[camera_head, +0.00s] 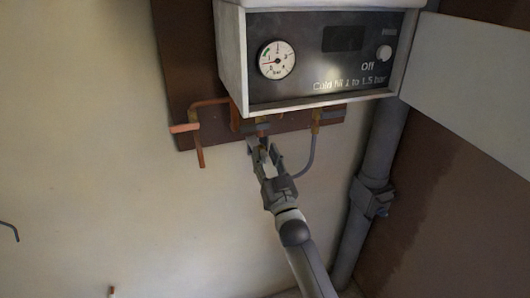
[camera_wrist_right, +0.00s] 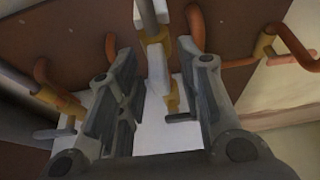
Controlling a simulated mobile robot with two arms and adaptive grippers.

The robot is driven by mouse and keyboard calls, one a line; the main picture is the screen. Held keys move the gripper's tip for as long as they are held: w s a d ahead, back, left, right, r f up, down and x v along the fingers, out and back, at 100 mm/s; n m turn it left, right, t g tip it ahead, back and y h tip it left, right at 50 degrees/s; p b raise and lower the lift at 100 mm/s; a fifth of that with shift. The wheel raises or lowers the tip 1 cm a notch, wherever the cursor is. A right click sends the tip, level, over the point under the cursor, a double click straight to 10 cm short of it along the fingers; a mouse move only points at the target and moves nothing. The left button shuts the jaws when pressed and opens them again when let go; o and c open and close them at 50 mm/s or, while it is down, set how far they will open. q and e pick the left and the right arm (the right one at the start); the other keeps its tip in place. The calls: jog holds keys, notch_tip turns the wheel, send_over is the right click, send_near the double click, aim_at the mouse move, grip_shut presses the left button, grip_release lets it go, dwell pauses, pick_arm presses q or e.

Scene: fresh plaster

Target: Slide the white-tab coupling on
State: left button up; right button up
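My right gripper (camera_head: 264,146) is raised to the underside of the boiler, among the pipe ends. In the right wrist view its two fingers (camera_wrist_right: 157,60) stand apart, one on each side of a pale, white-looking piece (camera_wrist_right: 157,72) that I take for the white-tab coupling. Brass fittings (camera_wrist_right: 152,27) adjoin this piece. Gaps show between it and both fingers, so it does not look gripped. In the head view the fingers largely hide the coupling, and I cannot tell how far it sits on its pipe. My left gripper is in neither view.
The boiler (camera_head: 238,60) has a gauge (camera_head: 277,60) and an "Off" panel. A copper pipe (camera_head: 200,150) stands left of the gripper; a grey hose (camera_head: 312,155) hangs close on its right. A thick grey pipe (camera_head: 378,150) runs down farther right.

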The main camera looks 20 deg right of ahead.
aim_at(265, 154)
jog(key=shift+w+r, duration=0.1)
jog(key=shift+w, duration=0.25)
grip_shut()
notch_tip(265, 154, up, 5)
jog(key=p, duration=0.3)
jog(key=shift+f, duration=0.2)
